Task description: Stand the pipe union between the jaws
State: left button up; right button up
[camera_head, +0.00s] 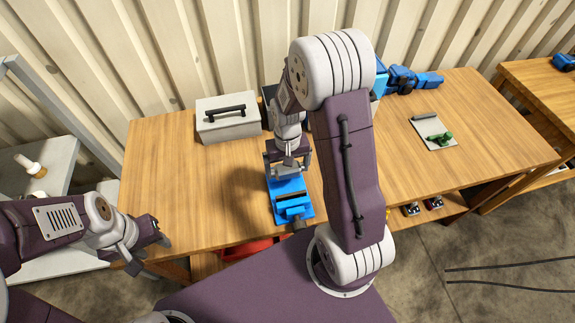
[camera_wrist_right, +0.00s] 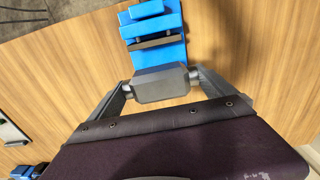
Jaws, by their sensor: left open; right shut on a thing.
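My right gripper (camera_head: 287,165) is shut on the pipe union, a dark grey faceted piece (camera_wrist_right: 160,85) with short round ends, seen between the fingers in the right wrist view. In the head view the union is hard to make out behind the gripper. A blue vise (camera_head: 293,207) stands on the wooden bench near its front edge, and it also shows in the right wrist view (camera_wrist_right: 158,50) with its dark jaw strip. The union appears beside or above the vise's back end; its height is unclear. My left gripper (camera_head: 147,250) is open and empty at the bench's left front corner.
A grey toolbox (camera_head: 228,122) with a black handle stands at the back left of the bench (camera_head: 160,180). A blue object (camera_head: 405,80) lies at the back right. A grey mat (camera_head: 428,122) holds a green item (camera_head: 440,138). The bench right of my right arm is mostly clear.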

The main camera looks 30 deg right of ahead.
aim_at(288, 191)
jog(key=shift+s+d+r, duration=0.1)
jog(key=shift+d+r, duration=0.15)
jog(key=shift+r, duration=0.1)
jog(key=shift+a, duration=0.35)
jog(key=shift+f, duration=0.2)
jog(key=f+b, duration=0.3)
jog(key=b, duration=0.1)
jog(key=shift+d+f, duration=0.2)
jog(key=shift+f, duration=0.15)
notch_tip(288, 191, down, 6)
jog(key=b, duration=0.4)
jog(key=shift+a+f, duration=0.1)
jog(key=shift+f, duration=0.15)
pick_arm(q)
notch_tip(288, 191, down, 8)
jog(key=shift+a, duration=0.2)
jog(key=shift+r, duration=0.3)
pick_arm(e)
jog(key=shift+s, duration=0.1)
jog(key=o, duration=1.5)
jog(key=shift+c, duration=0.2)
